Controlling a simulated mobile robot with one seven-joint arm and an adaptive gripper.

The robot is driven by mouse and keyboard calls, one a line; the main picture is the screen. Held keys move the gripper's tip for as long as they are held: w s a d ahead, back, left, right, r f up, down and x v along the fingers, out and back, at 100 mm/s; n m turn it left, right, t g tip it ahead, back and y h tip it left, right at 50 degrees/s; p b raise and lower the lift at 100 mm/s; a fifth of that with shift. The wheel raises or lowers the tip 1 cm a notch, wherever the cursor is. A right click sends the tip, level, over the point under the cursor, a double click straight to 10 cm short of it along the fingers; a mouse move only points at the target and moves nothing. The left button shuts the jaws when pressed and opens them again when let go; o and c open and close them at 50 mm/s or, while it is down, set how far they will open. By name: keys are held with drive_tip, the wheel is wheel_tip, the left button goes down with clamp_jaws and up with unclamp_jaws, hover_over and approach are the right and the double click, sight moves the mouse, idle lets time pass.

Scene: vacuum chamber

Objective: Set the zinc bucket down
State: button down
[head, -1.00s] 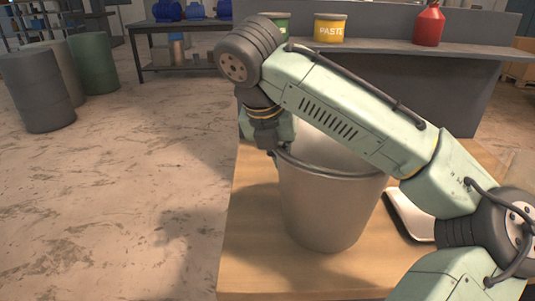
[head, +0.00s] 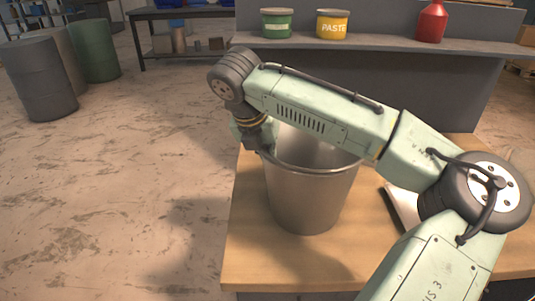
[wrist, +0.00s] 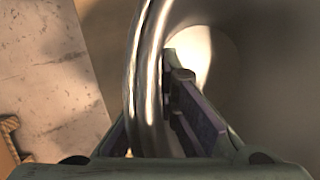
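The zinc bucket (head: 308,200) is plain grey metal with a rolled rim and stands upright over the wooden table (head: 260,262) in the head view. My gripper (head: 262,148) is at the left part of its rim, pointing down. In the wrist view the shiny rim (wrist: 146,90) runs between the two fingers, one inside the bucket and one outside, and my gripper (wrist: 155,125) looks shut on it. The outer finger is mostly hidden behind the rim. The bucket's base is at or close to the tabletop; I cannot tell whether it touches.
A flat light item with a dark edge (head: 402,207) lies right of the bucket, partly behind my arm. A shelf behind holds a green can (head: 276,24), a yellow paste can (head: 333,25) and a red bottle (head: 431,22). Drums (head: 40,80) stand far left. The table's front left is clear.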

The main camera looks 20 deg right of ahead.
drive_tip(key=c, duration=2.3)
unclamp_jaws()
drive_tip(key=shift+f, duration=0.15)
drive_tip(key=o, duration=0.5)
drive_tip(key=b+v, duration=0.2)
drive_tip(key=v, duration=1)
drive_tip(key=shift+r, duration=0.2)
